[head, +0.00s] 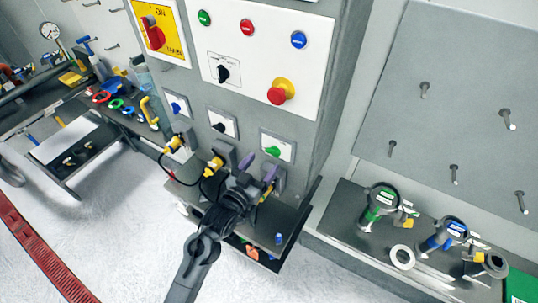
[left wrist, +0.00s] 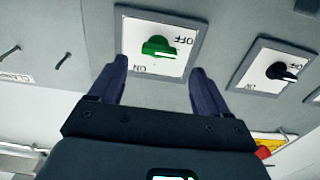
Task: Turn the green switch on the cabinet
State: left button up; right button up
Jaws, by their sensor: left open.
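The green switch (head: 273,151) is a small knob on a white plate at the lower right of the cabinet front. It also shows in the left wrist view (left wrist: 158,47), upside down, with OFF and ON printed on its plate; its handle lies roughly sideways, toward the OFF side. My left gripper (head: 258,167) is open and empty, just below and in front of the switch. In the left wrist view its two purple fingertips (left wrist: 160,70) stand either side of the knob's lower part, apart from it. My right gripper is not in view.
The cabinet (head: 330,105) also carries a black switch (head: 221,124), a blue switch (head: 175,105), a red emergency button (head: 281,91) and yellow plugs (head: 216,163). A bench (head: 340,215) with green and blue tools stands at right. A shelf with coloured items is at left.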

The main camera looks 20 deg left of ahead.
aim_at(271, 154)
pick_arm(q)
jog(key=shift+w+d+p, duration=0.2)
jog(key=shift+w+d, duration=0.05)
jog(key=shift+w, duration=0.85)
jog(key=shift+w+d+p, duration=0.15)
jog(key=shift+w+d, duration=0.05)
jog(key=shift+w, duration=0.85)
jog(key=shift+c, duration=0.2)
jog(key=c, duration=1)
